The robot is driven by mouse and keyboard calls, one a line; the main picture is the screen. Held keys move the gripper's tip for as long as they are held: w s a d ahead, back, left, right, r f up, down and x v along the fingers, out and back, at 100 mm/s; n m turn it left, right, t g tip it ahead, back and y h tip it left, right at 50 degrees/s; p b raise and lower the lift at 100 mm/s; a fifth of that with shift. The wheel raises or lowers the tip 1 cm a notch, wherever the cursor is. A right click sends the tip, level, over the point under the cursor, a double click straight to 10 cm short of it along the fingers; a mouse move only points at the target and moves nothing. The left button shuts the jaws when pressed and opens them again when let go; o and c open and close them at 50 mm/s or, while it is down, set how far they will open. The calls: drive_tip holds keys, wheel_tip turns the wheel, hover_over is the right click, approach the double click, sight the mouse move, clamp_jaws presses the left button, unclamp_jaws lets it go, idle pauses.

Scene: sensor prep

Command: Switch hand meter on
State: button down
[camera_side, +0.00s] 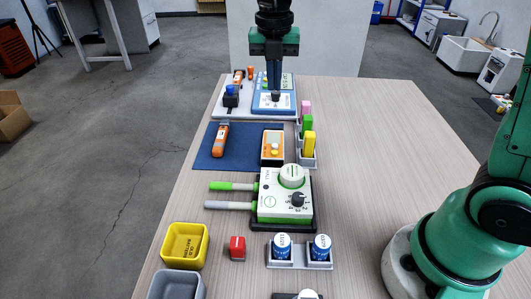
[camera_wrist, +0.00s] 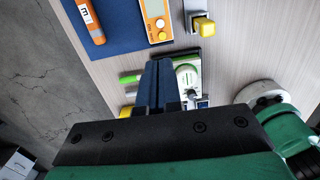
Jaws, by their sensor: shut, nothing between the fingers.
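An orange hand-held meter with a pale face and round buttons (camera_side: 272,148) lies on the right side of a blue mat (camera_side: 203,163). It also shows at the top of the wrist view (camera_wrist: 156,20), partly cut off, with a small screen and orange buttons. My gripper (camera_side: 275,94) is shut and empty, pointing down at the far end of the table. In the side view it overlaps a blue instrument with a white panel (camera_side: 262,107), beyond the meter; whether it touches the panel I cannot tell. In the wrist view my fingers (camera_wrist: 163,66) are together.
An orange pen-like tool (camera_side: 220,139) lies left on the mat. Pink, green and yellow blocks (camera_side: 308,144) stand in a rack right of the meter. A green-white stirrer-like unit (camera_side: 285,200) with handles is nearer. The table's right side is clear.

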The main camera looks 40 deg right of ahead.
sight(274, 146)
drive_tip(key=shift+f, duration=0.15)
drive_tip(key=f, duration=1.3)
drive_tip(key=shift+w+d+f, duration=0.15)
drive_tip(key=shift+d+f, duration=0.2)
drive_tip(key=shift+d, duration=0.05)
drive_tip(key=shift+f, duration=0.9)
drive_tip(key=shift+w, duration=0.1)
drive_tip(key=r, duration=0.8)
drive_tip(key=shift+a+r, duration=0.2)
drive_tip(key=shift+r, duration=0.2)
